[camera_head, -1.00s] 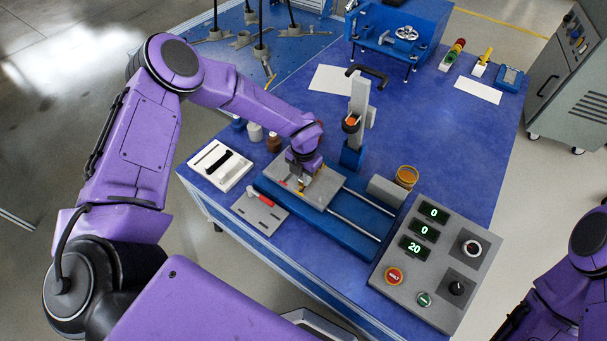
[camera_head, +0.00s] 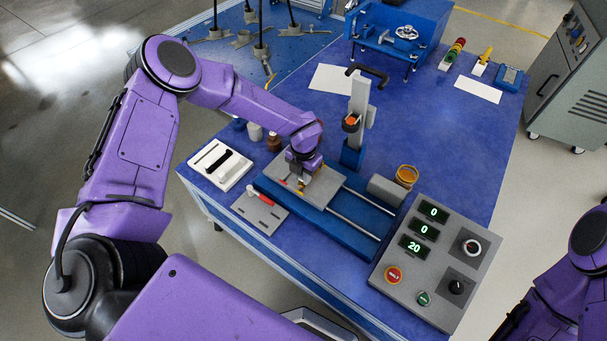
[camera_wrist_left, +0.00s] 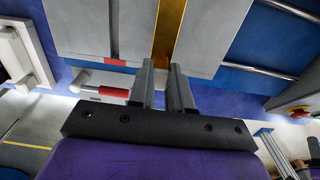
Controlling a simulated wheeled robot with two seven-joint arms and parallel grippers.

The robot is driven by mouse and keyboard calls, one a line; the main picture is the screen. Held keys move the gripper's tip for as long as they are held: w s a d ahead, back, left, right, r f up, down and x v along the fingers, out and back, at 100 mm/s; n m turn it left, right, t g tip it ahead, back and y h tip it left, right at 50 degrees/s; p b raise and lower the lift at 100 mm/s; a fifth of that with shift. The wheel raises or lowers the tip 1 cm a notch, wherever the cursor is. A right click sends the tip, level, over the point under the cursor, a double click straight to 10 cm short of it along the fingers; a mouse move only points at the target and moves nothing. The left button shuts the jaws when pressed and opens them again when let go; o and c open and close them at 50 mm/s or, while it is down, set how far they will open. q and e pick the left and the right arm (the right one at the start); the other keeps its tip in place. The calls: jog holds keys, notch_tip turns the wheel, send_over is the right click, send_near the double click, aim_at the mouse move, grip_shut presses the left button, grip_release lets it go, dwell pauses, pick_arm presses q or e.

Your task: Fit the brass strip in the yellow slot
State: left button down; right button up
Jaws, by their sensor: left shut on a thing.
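My left gripper (camera_head: 301,188) points down over the grey plate (camera_head: 322,188) of the blue rail fixture. In the left wrist view its two fingers (camera_wrist_left: 162,68) are closed on the near end of the brass strip (camera_wrist_left: 170,28). The strip runs away from the fingers along the grey plate. A small yellow patch shows under the gripper in the head view, but strip and slot cannot be told apart there. The yellow slot is hidden, and I cannot tell whether the strip is seated. A red mark (camera_wrist_left: 115,62) lies left of the strip on the plate.
A grey plate with a red-handled tool (camera_head: 260,198) lies in front of the fixture. A white tray (camera_head: 220,166) stands left. A blue-and-grey post (camera_head: 354,145) rises behind, and a control panel (camera_head: 436,260) stands right.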

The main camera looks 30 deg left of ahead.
pick_arm(q)
jog(key=shift+f+b, duration=0.9)
jog(key=shift+f, duration=0.2)
jog(key=c, duration=1)
grip_release()
jog(key=shift+r, duration=0.1)
notch_tip(320, 180, up, 10)
jog(key=shift+w+r+p, duration=0.1)
jog(key=shift+r+p, duration=0.15)
jog(key=shift+p, duration=0.15)
